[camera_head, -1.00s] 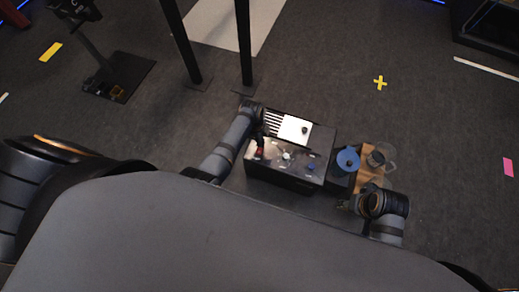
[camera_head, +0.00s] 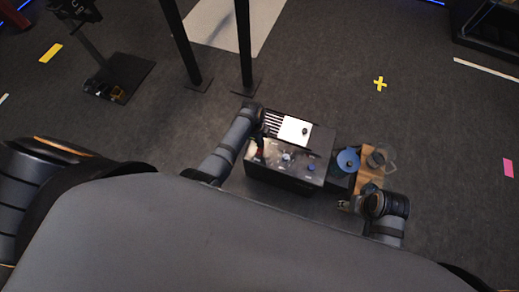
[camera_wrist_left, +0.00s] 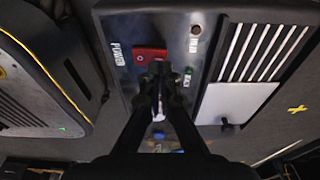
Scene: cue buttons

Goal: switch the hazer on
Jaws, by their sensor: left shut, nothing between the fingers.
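The black hazer box (camera_head: 290,178) stands in front of me, with a control panel on its near top part. In the left wrist view a red switch (camera_wrist_left: 151,56) sits beside the printed word POWER. My left gripper (camera_wrist_left: 159,72) is shut and empty, its fingertips at the lower edge of the red switch; I cannot tell whether they touch it. In the head view the left gripper (camera_head: 259,149) is over the panel's left end and partly hides the switch. My right gripper (camera_head: 346,203) is right of the box, too small to read.
A pale round knob (camera_head: 287,156) and a blue one (camera_head: 310,168) are on the panel. A white plate (camera_head: 295,130) lies behind it. A blue disc (camera_head: 347,160) and a glass jug (camera_head: 382,157) stand right of the box. Black posts (camera_head: 245,50) rise behind.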

